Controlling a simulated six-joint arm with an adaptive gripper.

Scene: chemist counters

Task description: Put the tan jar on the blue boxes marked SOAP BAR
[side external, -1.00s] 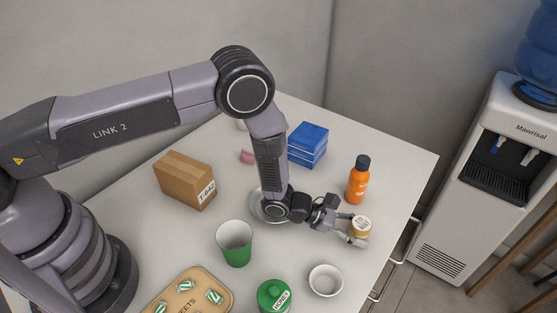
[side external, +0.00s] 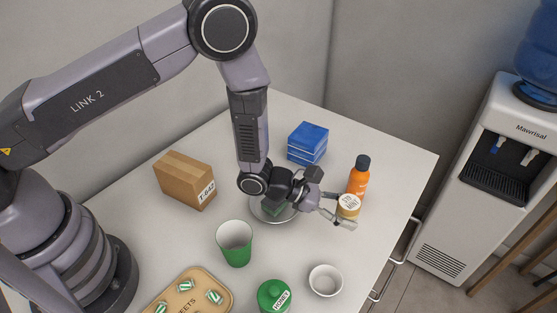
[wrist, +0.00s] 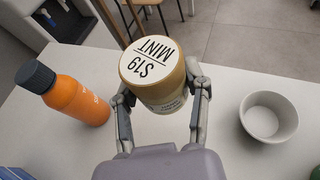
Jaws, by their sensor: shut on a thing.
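The tan jar (side external: 348,207) has a white lid, and in the wrist view the jar (wrist: 168,100) shows a lid reading MINT and $19. My gripper (side external: 341,214) is shut on it, one finger on each side, and holds it above the counter near the right edge. It also shows in the wrist view, where my gripper (wrist: 160,105) has its fingers against the jar's sides. The stack of blue boxes (side external: 307,143) lies at the back of the counter, up and left of the jar. Any SOAP BAR lettering is too small to read.
An orange bottle (side external: 359,178) with a dark cap stands close behind the jar. A white bowl (side external: 326,281), a green jar (side external: 274,296), a green cup (side external: 235,243) and a cardboard box (side external: 185,180) stand around. A plate (side external: 262,213) lies beneath my wrist.

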